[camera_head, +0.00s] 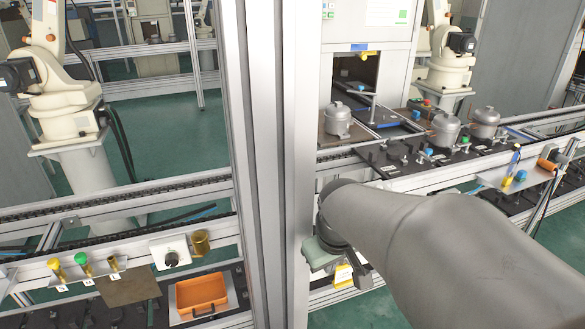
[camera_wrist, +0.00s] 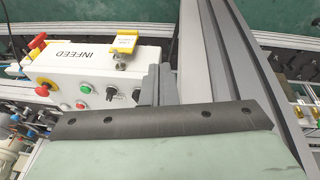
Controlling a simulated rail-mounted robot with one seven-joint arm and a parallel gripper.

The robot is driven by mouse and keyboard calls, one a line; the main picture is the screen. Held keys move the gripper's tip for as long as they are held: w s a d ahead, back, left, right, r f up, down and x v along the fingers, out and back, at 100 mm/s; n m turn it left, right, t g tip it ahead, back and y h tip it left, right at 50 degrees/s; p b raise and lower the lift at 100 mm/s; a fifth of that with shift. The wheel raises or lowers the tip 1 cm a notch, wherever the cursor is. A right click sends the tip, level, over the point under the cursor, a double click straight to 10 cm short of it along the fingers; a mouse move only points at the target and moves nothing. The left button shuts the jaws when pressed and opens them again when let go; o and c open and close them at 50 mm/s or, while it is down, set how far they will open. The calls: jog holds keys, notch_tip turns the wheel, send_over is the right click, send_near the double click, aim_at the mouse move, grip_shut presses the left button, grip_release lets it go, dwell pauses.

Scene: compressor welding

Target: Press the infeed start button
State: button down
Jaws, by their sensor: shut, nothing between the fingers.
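The white box lettered INFEED (camera_wrist: 95,62) is in the wrist view. The green button is uncovered. My gripper (camera_wrist: 158,82) is shut and empty, at the right end of the box, to the right of the green button and apart from it. I cannot tell whether its fingers touch the box. In the head view, my gripper (camera_head: 325,255) is partly hidden by my arm, beside the metal post.
A yellow-edged tag (camera_wrist: 125,42) stands on the box near my fingers. A thick metal post (camera_head: 262,150) rises left of my arm. Conveyor rails carry several grey compressors (camera_head: 338,118) behind. An orange tray (camera_head: 203,293) is at lower left.

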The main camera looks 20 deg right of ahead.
jog(key=w+d+r+b, duration=0.1)
jog(key=w+d+r, duration=0.1)
jog(key=w+d, duration=0.5)
jog(key=w+d+r+m+y+b, duration=0.1)
jog(key=w+d+r+b, duration=0.1)
jog(key=w+d, duration=0.6)
jog(key=d+r, duration=0.1)
jog(key=d, duration=0.6)
jog(key=shift+w+d, duration=0.3)
jog(key=p+x, duration=0.1)
jog(key=x, duration=0.7)
jog(key=p+x, duration=0.1)
jog(key=x, duration=0.3)
jog(key=shift+s+a+f+p, duration=0.2)
jog(key=shift+s+f+p, duration=0.1)
jog(key=shift+f, duration=0.7)
